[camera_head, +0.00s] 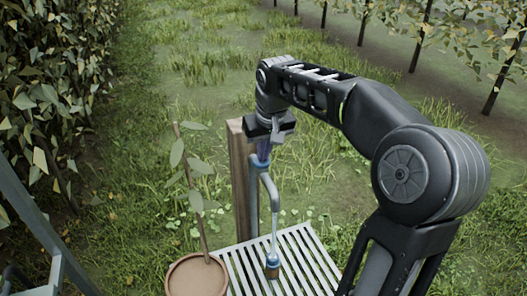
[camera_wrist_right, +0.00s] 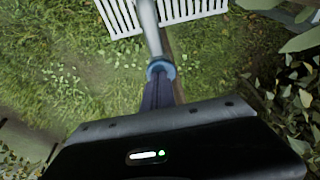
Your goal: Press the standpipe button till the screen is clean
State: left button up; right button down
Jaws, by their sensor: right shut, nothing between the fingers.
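The standpipe (camera_head: 269,187) is a blue-grey pipe beside a wooden post, with a spout bending down to the right. A pale stream runs from the spout to a small brown screen (camera_head: 272,270) with a bluish top, on a slatted grate (camera_head: 309,258). My right gripper (camera_head: 263,160) is shut and points down at the top of the standpipe. In the right wrist view its dark purple fingers (camera_wrist_right: 158,90) meet the blue collar (camera_wrist_right: 161,68) at the pipe's top. The button is hidden by the fingers; I cannot tell how far it is pressed. My left gripper is out of view.
The wooden post (camera_head: 241,185) stands just left of the standpipe. A round brown pot (camera_head: 197,278) with a leafy sapling is left of the grate. A leafy hedge (camera_head: 45,95) lines the left, and grass is open behind.

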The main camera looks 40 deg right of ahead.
jog(key=shift+s+f, duration=0.25)
jog(key=shift+f, duration=0.3)
jog(key=shift+r+p, duration=0.45)
jog(key=r+p, duration=0.2)
jog(key=r, duration=0.1)
jog(key=r+p, duration=0.1)
jog(key=shift+w+r, duration=0.15)
jog(key=shift+w, duration=0.1)
jog(key=v, duration=0.9)
jog(key=shift+r+b, duration=0.45)
jog(key=shift+s, duration=0.1)
